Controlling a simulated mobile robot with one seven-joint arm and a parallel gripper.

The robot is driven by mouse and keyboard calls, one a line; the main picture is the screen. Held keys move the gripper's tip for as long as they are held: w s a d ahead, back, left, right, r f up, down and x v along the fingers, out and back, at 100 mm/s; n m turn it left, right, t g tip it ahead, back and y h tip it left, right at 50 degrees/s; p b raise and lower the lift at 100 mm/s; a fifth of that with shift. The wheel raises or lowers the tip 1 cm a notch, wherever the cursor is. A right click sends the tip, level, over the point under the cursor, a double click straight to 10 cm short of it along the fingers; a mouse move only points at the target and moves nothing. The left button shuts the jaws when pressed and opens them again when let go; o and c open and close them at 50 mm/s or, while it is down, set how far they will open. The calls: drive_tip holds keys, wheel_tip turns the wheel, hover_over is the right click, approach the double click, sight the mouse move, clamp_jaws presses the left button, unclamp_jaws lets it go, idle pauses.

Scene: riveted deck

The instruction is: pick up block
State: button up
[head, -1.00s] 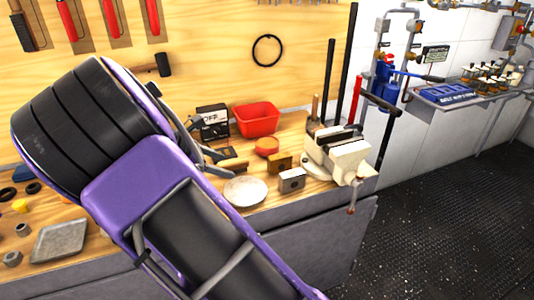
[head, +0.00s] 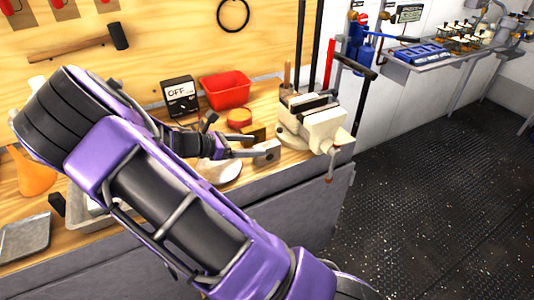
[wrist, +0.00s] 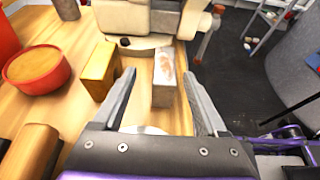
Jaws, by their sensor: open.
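A small grey metal block (head: 267,152) stands on the wooden bench near its front edge. It also shows in the wrist view (wrist: 164,77), worn and pale on top. My gripper (head: 252,146) is open and empty, pointing at this block. In the wrist view the two fingers (wrist: 160,80) reach along either side of the block's near part, with gaps; I cannot tell whether either touches. A yellow-brown block (wrist: 98,69) stands just left of the left finger, and also shows behind my gripper in the head view (head: 254,132).
A cream vise (head: 316,125) stands just beyond the block. A red round tin (wrist: 36,69), a red bin (head: 225,90) and a box marked OFF (head: 180,95) stand behind. A pale dish (head: 220,170) lies partly hidden under my gripper. A wooden piece (wrist: 28,153) is at left.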

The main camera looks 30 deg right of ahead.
sight(260, 147)
drive_tip(key=shift+s+x, duration=0.15)
drive_tip(key=shift+x, duration=1.3)
drive_tip(key=shift+s+x, duration=0.2)
drive_tip(key=shift+x, duration=1.3)
drive_tip(key=shift+a+f, duration=0.1)
clamp_jaws()
